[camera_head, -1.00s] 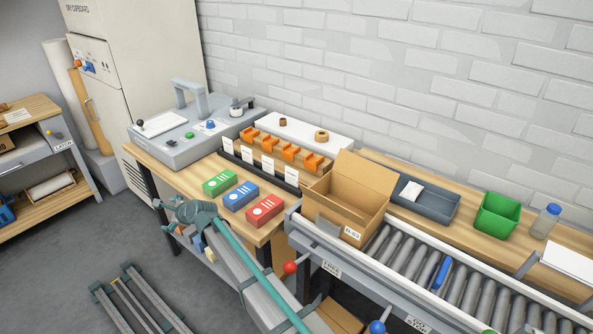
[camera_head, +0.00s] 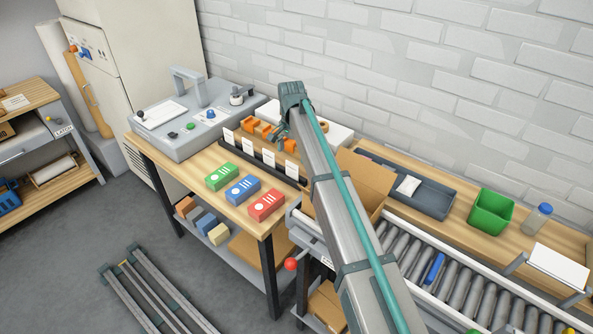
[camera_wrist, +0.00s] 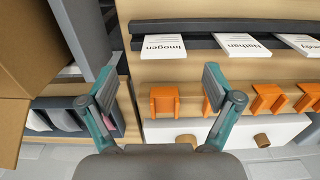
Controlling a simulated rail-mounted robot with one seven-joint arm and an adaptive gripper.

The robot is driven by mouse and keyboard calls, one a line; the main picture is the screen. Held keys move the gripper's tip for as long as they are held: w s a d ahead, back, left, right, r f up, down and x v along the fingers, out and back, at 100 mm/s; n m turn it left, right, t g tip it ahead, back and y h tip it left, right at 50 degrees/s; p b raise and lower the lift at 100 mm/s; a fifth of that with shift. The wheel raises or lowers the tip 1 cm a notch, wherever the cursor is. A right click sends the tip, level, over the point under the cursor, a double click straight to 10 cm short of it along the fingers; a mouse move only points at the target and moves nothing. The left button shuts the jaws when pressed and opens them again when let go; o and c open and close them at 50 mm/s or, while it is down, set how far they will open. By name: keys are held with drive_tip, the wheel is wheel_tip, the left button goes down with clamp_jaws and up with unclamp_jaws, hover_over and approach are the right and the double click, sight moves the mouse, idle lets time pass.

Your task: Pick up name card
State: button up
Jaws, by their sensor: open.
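Several white name cards stand in a dark rail (camera_head: 262,162) on the bench. The rightmost card (camera_head: 291,170) in the head view is near the cardboard box. In the wrist view I read the Imogen card (camera_wrist: 163,45) and the Nathan card (camera_wrist: 242,45); a third card (camera_wrist: 300,43) is cut off by the edge. My gripper (camera_wrist: 158,78) is open and empty. Its fingertips are spread to either side of the Imogen card's column, apart from it. In the head view my gripper (camera_head: 281,132) is over the orange clips, behind the cards, partly hidden by my arm.
Orange clips (camera_wrist: 164,100) stand in a row close to my fingers. The open cardboard box (camera_head: 365,180) stands right of the rail. Green, blue and red boxes (camera_head: 242,190) lie in front of the cards. A grey machine (camera_head: 185,120) is at left.

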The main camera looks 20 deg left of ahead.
sight(292, 170)
drive_tip(key=shift+w+a+f+p, duration=0.15)
drive_tip(key=shift+f+p, duration=0.6)
drive_tip(key=shift+f, duration=1.5)
drive_tip(key=shift+w+d+f+p, duration=0.1)
drive_tip(key=shift+f+p, duration=0.65)
drive_tip(key=shift+f, duration=1.5)
drive_tip(key=c, duration=1)
drive_tip(key=shift+r, duration=0.1)
wheel_tip(292, 170, up, 10)
drive_tip(key=s+r+b, duration=0.1)
drive_tip(key=b, duration=0.2)
drive_tip(key=shift+s+a+r+p, duration=2.05)
drive_tip(key=shift+s+r, duration=0.75)
drive_tip(key=shift+s, duration=2.55)
drive_tip(key=shift+s+a+r+p, duration=2.05)
drive_tip(key=shift+s+r, duration=0.8)
drive_tip(key=shift+s, duration=2.55)
drive_tip(key=shift+s+a+r+p, duration=1.7)
drive_tip(key=shift+s+r+p, duration=0.9)
drive_tip(key=shift+s, duration=2.75)
drive_tip(key=shift+r, duration=0.2)
